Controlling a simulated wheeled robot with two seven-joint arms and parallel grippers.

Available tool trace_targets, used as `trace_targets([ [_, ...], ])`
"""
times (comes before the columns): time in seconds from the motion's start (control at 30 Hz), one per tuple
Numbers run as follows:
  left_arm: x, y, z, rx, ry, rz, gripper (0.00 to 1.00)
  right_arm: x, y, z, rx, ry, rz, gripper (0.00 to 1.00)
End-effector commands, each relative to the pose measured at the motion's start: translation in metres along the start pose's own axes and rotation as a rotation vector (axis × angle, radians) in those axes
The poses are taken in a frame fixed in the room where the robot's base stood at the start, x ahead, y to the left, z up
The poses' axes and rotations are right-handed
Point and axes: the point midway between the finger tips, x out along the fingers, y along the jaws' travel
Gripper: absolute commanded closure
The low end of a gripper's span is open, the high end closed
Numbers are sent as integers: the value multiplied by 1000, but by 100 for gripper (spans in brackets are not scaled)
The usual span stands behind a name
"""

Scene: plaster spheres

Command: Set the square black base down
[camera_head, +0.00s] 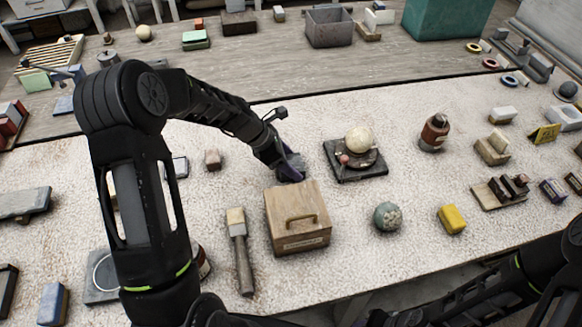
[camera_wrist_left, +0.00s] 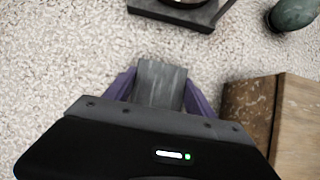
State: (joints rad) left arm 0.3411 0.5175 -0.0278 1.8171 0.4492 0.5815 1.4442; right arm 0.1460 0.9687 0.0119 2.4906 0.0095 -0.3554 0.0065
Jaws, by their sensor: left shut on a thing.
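My left gripper (camera_head: 290,168) is shut on a dark grey, streaked, square-edged piece, which I take to be the square black base (camera_wrist_left: 160,84). In the left wrist view, it sits between the purple fingers over the pale speckled tabletop. In the head view, the gripper hides most of it, just behind the wooden box. I cannot tell whether its underside touches the table. Part of my right arm shows at the lower right of the head view, but its gripper does not.
A wooden box with a handle (camera_head: 297,219) stands close in front of the gripper. A black stand (camera_head: 372,172) bearing a pale sphere (camera_head: 359,139) is to the right. A greenish sphere (camera_head: 387,217) and a yellow block (camera_head: 451,219) lie farther right. Bare tabletop lies behind the gripper.

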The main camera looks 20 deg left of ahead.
Motion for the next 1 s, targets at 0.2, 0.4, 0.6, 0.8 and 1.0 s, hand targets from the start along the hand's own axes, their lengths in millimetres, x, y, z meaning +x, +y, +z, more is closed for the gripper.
trace_targets([
  [0.2,-2,0,2,0,-1,2,100,-2,-1,0,0,0,0,64],
  [0.4,1,0,0,-1,0,0,30,0,0,0,0,1,-1,64],
  [0.6,1,0,0,-1,0,0,15,0,0,0,0,1,-1,64],
  [0.8,1,0,0,-1,0,0,15,0,0,0,0,1,-1,64],
  [1.0,-10,0,2,-1,1,1,15,-8,-2,0,1,-1,1,64],
])
